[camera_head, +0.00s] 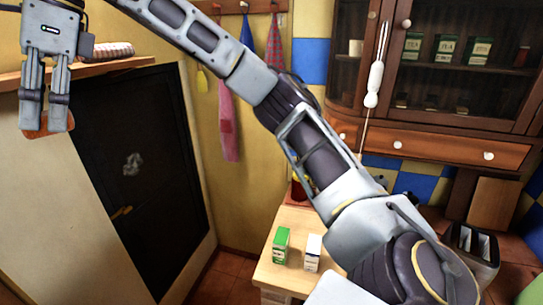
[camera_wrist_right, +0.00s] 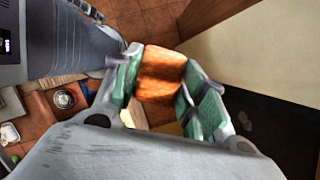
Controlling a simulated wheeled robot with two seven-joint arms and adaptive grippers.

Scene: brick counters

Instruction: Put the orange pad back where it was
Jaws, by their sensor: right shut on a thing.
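The orange pad (camera_wrist_right: 160,73) is held between the fingers of my right gripper (camera_wrist_right: 160,85) in the right wrist view. In the head view my right gripper (camera_head: 46,125) is at the upper left, pointing down. A bit of the orange pad (camera_head: 36,131) shows at and behind its fingertips; the fingers hide the rest. The gripper is in front of the left part of a wooden shelf (camera_head: 135,63), with the pad below the shelf's level in the picture. My left gripper is not in view.
A striped folded cloth (camera_head: 112,50) lies on the shelf, right of the gripper. A dark door panel (camera_head: 140,170) is below. Cloths hang on hooks (camera_head: 244,8). A small table (camera_head: 270,272) holds a green box (camera_head: 281,245) and a white box (camera_head: 312,252).

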